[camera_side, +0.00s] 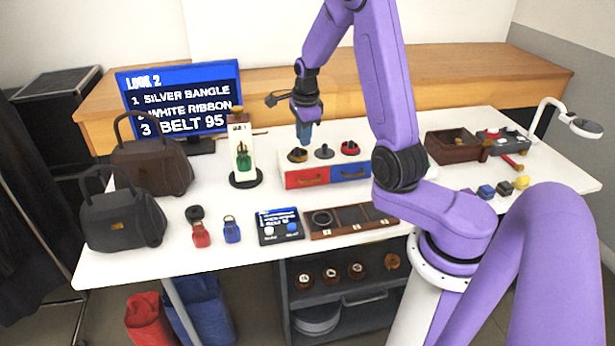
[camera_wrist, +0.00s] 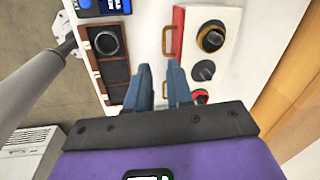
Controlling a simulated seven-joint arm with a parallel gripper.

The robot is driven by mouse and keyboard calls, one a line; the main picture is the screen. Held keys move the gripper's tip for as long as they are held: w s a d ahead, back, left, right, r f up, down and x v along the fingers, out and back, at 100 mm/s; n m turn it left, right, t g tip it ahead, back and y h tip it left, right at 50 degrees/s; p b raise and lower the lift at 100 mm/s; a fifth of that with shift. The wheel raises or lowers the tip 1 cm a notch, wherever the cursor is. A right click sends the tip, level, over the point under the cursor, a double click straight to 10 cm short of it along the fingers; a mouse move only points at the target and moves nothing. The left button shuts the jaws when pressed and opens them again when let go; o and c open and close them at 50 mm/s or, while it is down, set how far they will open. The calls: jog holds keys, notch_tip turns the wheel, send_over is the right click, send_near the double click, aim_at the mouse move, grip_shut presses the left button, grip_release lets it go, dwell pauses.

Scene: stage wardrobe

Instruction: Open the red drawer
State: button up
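The red drawer (camera_side: 306,178) is the left front of a low white box and sits flush with the blue drawer (camera_side: 350,171), so it looks closed. In the wrist view its red front (camera_wrist: 178,30) shows edge-on, with a tan handle (camera_wrist: 167,41) standing out from it. My gripper (camera_side: 304,140) points down over the box area in the side view. In the wrist view my gripper (camera_wrist: 159,66) has its two blue-grey fingers apart with nothing between them. The handle lies just beyond the fingertips, nearer the right finger, and is not held.
A compartment tray (camera_side: 352,219) with a black ring and a button panel (camera_side: 279,226) lie in front. A necklace stand (camera_side: 243,160) stands left. Table between box and tray is clear.

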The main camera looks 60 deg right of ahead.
jog(key=d+m, duration=0.2)
send_near(307, 182)
jog(key=f, duration=0.5)
jog(key=w+d+f, duration=0.1)
jog(key=f, duration=0.1)
jog(key=shift+w+f, duration=0.1)
jog(key=shift+f, duration=0.05)
dwell(0.4)
grip_shut()
dwell(1.3)
